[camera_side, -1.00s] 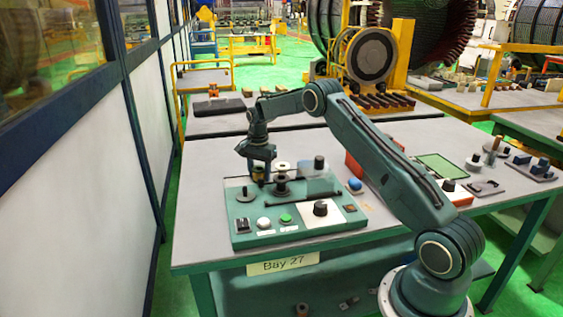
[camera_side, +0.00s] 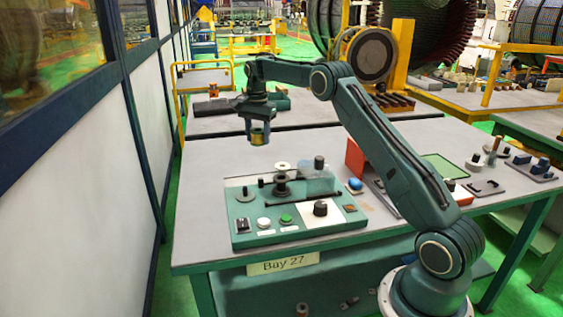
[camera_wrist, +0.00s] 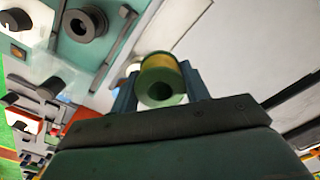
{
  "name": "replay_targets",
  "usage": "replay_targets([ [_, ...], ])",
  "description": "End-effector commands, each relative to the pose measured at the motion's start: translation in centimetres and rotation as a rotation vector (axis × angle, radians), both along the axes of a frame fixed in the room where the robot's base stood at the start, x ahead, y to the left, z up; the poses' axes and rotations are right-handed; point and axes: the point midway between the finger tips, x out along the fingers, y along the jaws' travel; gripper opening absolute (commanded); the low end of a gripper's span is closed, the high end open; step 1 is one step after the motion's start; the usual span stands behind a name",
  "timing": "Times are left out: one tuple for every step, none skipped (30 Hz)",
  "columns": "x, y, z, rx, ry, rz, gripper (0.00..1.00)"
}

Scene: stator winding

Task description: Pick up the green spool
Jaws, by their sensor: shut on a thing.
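The green spool (camera_wrist: 161,80) has a green rim and a yellowish winding, and sits between the two fingers of my gripper (camera_wrist: 158,92) in the wrist view. In the side view the spool (camera_side: 258,136) hangs in my gripper (camera_side: 258,133), well above the grey table. My gripper is shut on the spool, which is clear of everything below it. The green winding machine (camera_side: 240,232) stands below and nearer the camera, with an empty peg at its left.
The machine carries a pale-topped spindle (camera_side: 282,166), buttons and a black knob (camera_side: 320,208). An orange-red box (camera_side: 354,158) and a blue-capped part (camera_side: 355,184) stand to its right. The table's left part (camera_side: 205,190) is clear.

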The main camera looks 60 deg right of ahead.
Motion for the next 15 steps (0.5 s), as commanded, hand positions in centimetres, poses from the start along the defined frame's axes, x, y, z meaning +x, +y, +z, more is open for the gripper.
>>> replay_targets([
  [0.1,0.0,1.2,-0.003,-0.004,0.0,0.23],
  [0.1,0.0,1.7,-0.002,-0.003,0.0,0.23],
  [0.1,0.0,2.4,-0.002,-0.003,0.0,0.23],
  [0.1,0.0,2.9,-0.002,-0.003,0.0,0.23],
  [0.0,0.0,3.4,-0.002,-0.003,0.0,0.23],
  [0.0,0.0,3.9,-0.002,-0.003,0.0,0.23],
  [0.0,0.0,4.2,-0.001,-0.002,0.0,0.23],
  [0.1,0.0,4.4,-0.001,-0.001,0.0,0.23],
  [0.1,0.0,4.8,-0.001,-0.002,0.0,0.23],
  [0.0,0.0,5.0,-0.001,-0.001,0.0,0.23],
  [0.0,0.0,5.2,-0.001,-0.001,0.0,0.23],
  [0.1,0.0,5.5,-0.001,-0.001,0.0,0.23],
  [0.0,0.0,5.6,-0.001,-0.001,0.0,0.23],
  [0.0,0.0,5.8,0.0,0.0,0.0,0.23],
  [0.0,0.0,5.9,0.0,0.0,0.0,0.23],
])
